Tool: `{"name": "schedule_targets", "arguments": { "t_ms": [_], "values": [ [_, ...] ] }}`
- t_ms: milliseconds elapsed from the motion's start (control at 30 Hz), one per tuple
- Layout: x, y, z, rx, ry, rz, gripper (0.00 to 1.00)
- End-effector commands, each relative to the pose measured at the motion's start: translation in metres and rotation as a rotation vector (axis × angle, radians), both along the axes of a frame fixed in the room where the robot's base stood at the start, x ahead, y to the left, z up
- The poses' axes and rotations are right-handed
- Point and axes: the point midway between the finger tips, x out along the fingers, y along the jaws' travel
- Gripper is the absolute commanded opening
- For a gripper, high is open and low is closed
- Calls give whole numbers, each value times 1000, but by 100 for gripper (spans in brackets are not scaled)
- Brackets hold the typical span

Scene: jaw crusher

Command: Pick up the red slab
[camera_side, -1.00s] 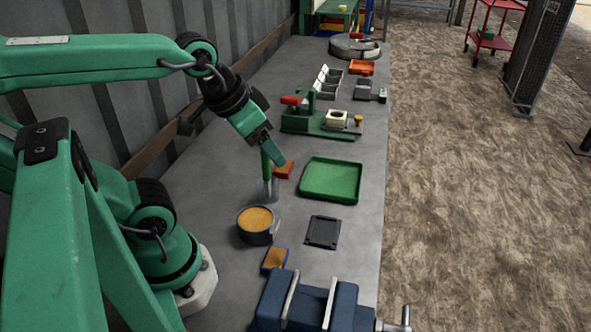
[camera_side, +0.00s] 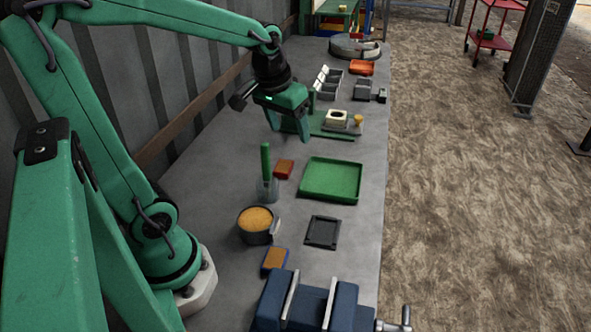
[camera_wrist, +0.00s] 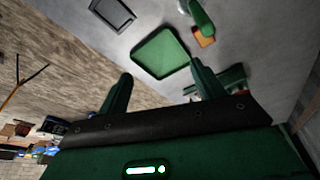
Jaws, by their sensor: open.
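A small red slab (camera_side: 284,168) lies flat on the grey bench, just right of a clear cup with an upright green handle (camera_side: 265,160) and left of the green tray. In the wrist view the slab (camera_wrist: 204,37) shows orange-red beside the green handle. My gripper (camera_side: 288,124) is raised above the bench, beyond the slab toward the far end. In the wrist view its two fingers (camera_wrist: 162,82) stand wide apart with nothing between them.
The green tray (camera_side: 331,160) lies right of the slab. A pan of orange grains (camera_side: 256,220), a dark plate (camera_side: 322,232), an orange-and-blue block (camera_side: 275,259) and a blue vise (camera_side: 312,305) are nearer. A green fixture (camera_side: 330,132) stands near my gripper. The bench's right edge drops to the floor.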

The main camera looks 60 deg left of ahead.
Motion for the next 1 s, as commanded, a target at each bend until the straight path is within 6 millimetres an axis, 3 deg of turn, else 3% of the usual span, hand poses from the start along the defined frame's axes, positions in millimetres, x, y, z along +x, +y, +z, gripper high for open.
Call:
{"name": "schedule_targets", "arguments": {
  "t_ms": [500, 1000],
  "values": [
    [45, 73, -60, -60, 139, 235, 67],
    [61, 138, -130, -116, 244, 424, 67]
  ]
}}
